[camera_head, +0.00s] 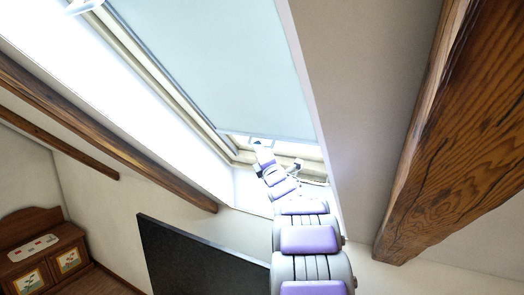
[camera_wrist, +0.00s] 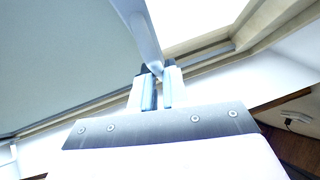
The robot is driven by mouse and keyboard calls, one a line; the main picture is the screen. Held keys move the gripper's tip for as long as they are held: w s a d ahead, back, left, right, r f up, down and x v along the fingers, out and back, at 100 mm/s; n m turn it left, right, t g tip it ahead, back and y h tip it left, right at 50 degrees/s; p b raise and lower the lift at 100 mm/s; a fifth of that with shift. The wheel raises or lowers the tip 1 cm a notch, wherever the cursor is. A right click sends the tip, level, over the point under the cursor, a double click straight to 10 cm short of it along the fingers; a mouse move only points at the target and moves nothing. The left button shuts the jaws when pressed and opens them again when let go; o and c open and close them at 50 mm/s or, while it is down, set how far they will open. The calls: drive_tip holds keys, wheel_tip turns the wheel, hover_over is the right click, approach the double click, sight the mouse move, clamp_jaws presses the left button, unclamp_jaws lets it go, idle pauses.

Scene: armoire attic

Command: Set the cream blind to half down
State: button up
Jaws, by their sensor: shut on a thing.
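The blind (camera_head: 215,60) is a pale, blue-grey looking sheet in the sloping roof window. In the head view it covers most of the window, with its lower edge close to the bottom of the frame and a thin bright strip below. In the wrist view the blind (camera_wrist: 60,60) fills the left as a grey sheet. My gripper (camera_head: 258,144) is at the blind's lower edge. In the wrist view my gripper (camera_wrist: 156,74) is shut on the tip of a pale curved bar (camera_wrist: 140,32) that runs beside the blind's edge. How the bar joins the blind is unclear.
A wooden window frame (camera_head: 190,112) borders the blind. A thick wooden beam (camera_head: 450,130) slopes down at the right, and a thinner beam (camera_head: 110,130) crosses the left. A dark panel (camera_head: 200,260) stands below, left of my arm. A wooden cabinet (camera_head: 45,255) is at lower left.

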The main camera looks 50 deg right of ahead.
drive_tip(key=shift+s+d+r, duration=0.15)
drive_tip(key=shift+d+r, duration=0.05)
drive_tip(key=shift+r, duration=0.1)
clamp_jaws()
drive_tip(key=s+a+r+b, duration=0.3)
drive_tip(key=a+r+b, duration=0.2)
drive_tip(key=a+r, duration=0.7)
drive_tip(key=shift+s+a+r+b, duration=0.3)
drive_tip(key=shift+r, duration=0.05)
